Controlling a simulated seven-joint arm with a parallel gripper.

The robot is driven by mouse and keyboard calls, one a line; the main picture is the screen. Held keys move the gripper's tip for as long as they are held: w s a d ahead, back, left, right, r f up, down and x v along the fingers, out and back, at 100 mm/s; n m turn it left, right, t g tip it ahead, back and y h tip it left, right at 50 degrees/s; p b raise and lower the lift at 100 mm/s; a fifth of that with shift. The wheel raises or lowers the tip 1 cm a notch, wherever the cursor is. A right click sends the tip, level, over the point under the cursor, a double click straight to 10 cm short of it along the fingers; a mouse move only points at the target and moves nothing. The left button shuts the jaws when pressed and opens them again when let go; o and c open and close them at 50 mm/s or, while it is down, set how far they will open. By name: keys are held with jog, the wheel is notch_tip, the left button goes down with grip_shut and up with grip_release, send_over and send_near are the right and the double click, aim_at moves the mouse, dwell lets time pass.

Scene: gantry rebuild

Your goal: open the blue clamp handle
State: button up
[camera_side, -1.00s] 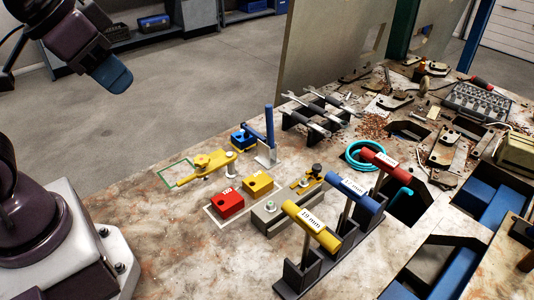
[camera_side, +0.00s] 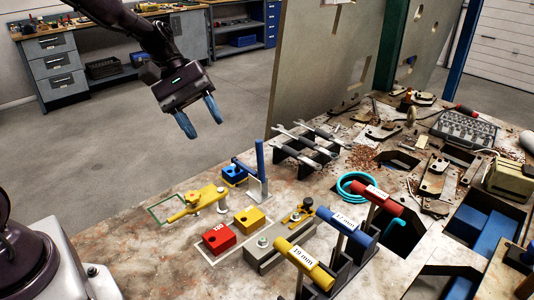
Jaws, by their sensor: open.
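The blue clamp handle (camera_side: 260,160) stands upright on the workbench, near its far edge. A blue arm reaches from it leftward toward a small blue block with a yellow base (camera_side: 233,176). A yellow clamp (camera_side: 195,203) lies low on the bench, left of the blue one.
Red (camera_side: 219,238) and yellow (camera_side: 249,220) blocks sit in front of the clamps. A rack of wrenches (camera_side: 308,145) stands right of the blue handle. T-handled tools, including a yellow one (camera_side: 303,264), rise at the front. A tall panel (camera_side: 330,70) stands behind.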

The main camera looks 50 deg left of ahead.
jog(key=w+a+f+n+t+h, duration=0.2)
jog(key=w+a+f+n+h, duration=0.25)
jog(key=w+f+n, duration=0.2)
jog(key=n+t+h, duration=0.2)
jog(key=n+t, duration=0.5)
jog(key=n, duration=0.1)
send_near(260, 162)
jog(key=shift+m, duration=0.25)
jog(key=x, duration=0.3)
jog(key=r+x, duration=0.1)
jog(key=x, duration=0.3)
jog(key=w+r+x, duration=0.1)
jog(key=x, duration=0.3)
jog(key=shift+w+a, duration=0.1)
jog(key=shift+w, duration=0.05)
grip_shut()
